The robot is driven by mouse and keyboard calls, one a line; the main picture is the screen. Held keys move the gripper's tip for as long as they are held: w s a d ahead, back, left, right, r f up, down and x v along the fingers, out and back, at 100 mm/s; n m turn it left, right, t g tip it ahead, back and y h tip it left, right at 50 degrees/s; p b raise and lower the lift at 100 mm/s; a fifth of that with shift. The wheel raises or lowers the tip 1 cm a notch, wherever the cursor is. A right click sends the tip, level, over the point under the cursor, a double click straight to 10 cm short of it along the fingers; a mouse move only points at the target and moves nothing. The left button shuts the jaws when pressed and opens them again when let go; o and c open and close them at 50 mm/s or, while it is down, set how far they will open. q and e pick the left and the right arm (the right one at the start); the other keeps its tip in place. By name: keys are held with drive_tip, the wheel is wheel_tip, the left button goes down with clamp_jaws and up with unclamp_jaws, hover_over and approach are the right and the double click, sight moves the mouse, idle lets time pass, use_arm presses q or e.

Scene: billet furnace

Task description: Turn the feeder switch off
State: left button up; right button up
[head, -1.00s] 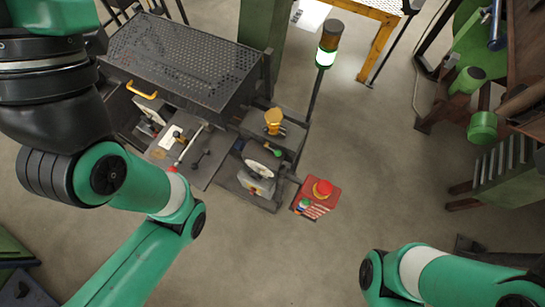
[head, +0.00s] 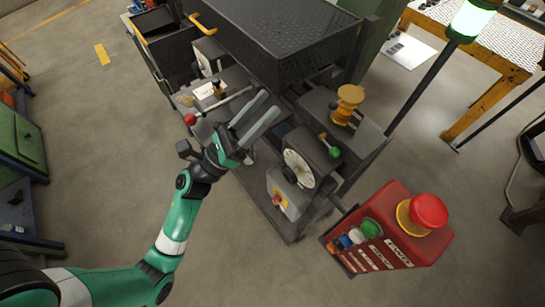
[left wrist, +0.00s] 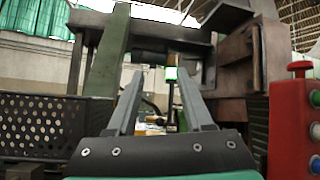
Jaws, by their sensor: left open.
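In the head view, a grey box with a red knob on a yellow plate (head: 279,200) sits low on the machine's front; I cannot tell for certain that it is the feeder switch, nor read its setting. A white dial (head: 299,169) is just above it. My left gripper (head: 267,103) is open and empty, up and left of the dial and apart from the grey box. In the left wrist view its two fingers (left wrist: 160,73) stand apart with nothing between them. My right gripper is out of view.
A red control box (head: 385,235) with a red mushroom button and several coloured buttons stands right of the machine; it shows at the left wrist view's right edge (left wrist: 293,130). A red-knobbed lever (head: 190,119), a green-knobbed lever (head: 334,152) and a lit lamp post (head: 470,20) are nearby.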

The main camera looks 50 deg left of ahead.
use_arm(q)
drive_tip(key=s+f+m+g+y+b, duration=0.15)
drive_tip(key=f+b, duration=0.45)
drive_tip(key=f, duration=1)
drive_tip(key=s+f+g+y+b, duration=0.1)
drive_tip(key=s+f+g+b, duration=0.35)
drive_tip(key=f, duration=1.05)
drive_tip(key=n+g+y+b, duration=0.1)
drive_tip(key=b, duration=1)
approach(275, 200)
drive_tip(key=w, duration=0.9)
drive_tip(key=shift+f, duration=0.3)
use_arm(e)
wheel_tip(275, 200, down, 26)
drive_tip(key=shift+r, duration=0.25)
use_arm(q)
drive_tip(key=shift+a, duration=0.1)
clamp_jaws()
